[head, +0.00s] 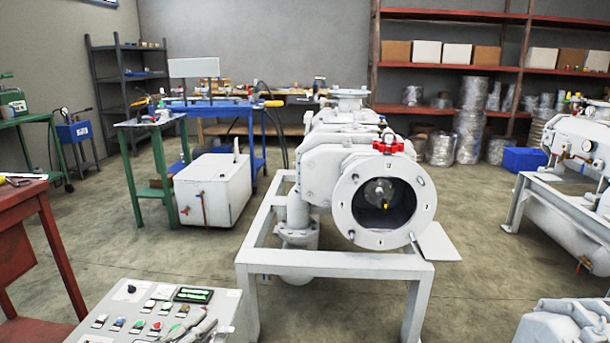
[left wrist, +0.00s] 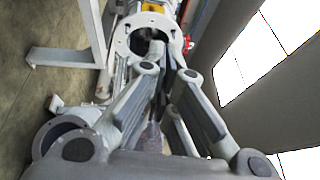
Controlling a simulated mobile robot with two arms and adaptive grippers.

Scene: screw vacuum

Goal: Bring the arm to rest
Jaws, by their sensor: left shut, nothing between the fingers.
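My left gripper (head: 198,328) shows at the bottom of the head view, in front of the control panel (head: 132,289) and partly cut off by the frame edge. It is shut and empty. In the left wrist view its grey linked fingers (left wrist: 164,65) come together, pointing towards the round flange (left wrist: 122,40) of the vacuum machine. In the head view the screw vacuum (head: 343,216) stands on a white frame, its round opening facing me. The gripper is apart from the machine, to its lower left. My right gripper is not in view.
A red table (head: 25,202) stands at the left and a white box unit (head: 217,190) behind the panel. Another machine (head: 580,184) stands at the right. Shelves (head: 452,68) line the back wall. Bare floor (head: 470,282) lies right of the frame.

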